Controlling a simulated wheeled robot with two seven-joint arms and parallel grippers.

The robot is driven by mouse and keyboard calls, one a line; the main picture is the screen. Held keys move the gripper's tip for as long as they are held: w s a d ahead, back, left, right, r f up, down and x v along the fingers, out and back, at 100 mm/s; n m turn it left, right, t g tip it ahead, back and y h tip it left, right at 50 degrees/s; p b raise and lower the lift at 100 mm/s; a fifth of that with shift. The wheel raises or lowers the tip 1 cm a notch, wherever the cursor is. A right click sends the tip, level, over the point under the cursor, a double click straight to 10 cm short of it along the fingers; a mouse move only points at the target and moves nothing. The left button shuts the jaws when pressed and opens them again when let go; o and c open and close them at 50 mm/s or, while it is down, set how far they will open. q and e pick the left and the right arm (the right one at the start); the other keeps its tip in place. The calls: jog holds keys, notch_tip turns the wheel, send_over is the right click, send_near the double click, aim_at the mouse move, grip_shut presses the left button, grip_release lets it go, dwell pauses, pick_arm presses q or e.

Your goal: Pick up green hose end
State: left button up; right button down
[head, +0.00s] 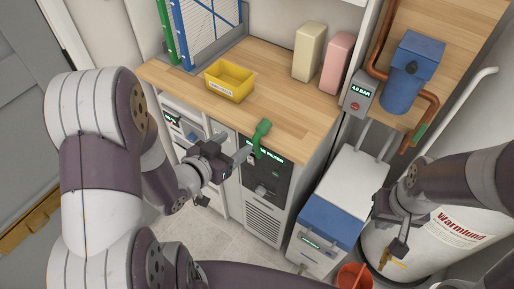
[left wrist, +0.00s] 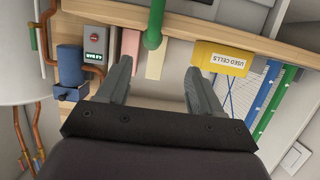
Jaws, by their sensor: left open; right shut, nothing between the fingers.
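The green hose end (head: 262,134) hangs at the front edge of the wooden worktop, in front of a dark panel. In the left wrist view the green hose end (left wrist: 153,28) shows at the top, with its rounded end just beyond the fingertips. My left gripper (head: 234,148) is open and empty, close beside the hose end on its left in the head view. Its fingers (left wrist: 158,68) are spread in the left wrist view, with nothing between them. My right gripper (head: 392,255) is shut and empty at the lower right, in front of a white tank.
A yellow bin (head: 229,82), a cream block (head: 309,52) and a pink block (head: 337,63) stand on the worktop (head: 280,95). A blue pump (head: 410,72) with copper pipes is at right. A blue-and-white box (head: 330,215) and red bucket (head: 354,276) are below. The white tank (head: 440,235) stands at right.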

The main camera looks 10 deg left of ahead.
aim_at(262, 126)
pick_arm(q)
jog(key=x, duration=0.4)
jog(key=d+x, duration=0.1)
jog(key=x, duration=0.3)
jog(key=r+p+x, duration=0.1)
jog(key=x, duration=0.2)
jog(key=shift+w+d, duration=0.35)
jog(key=shift+s, duration=0.1)
grip_shut()
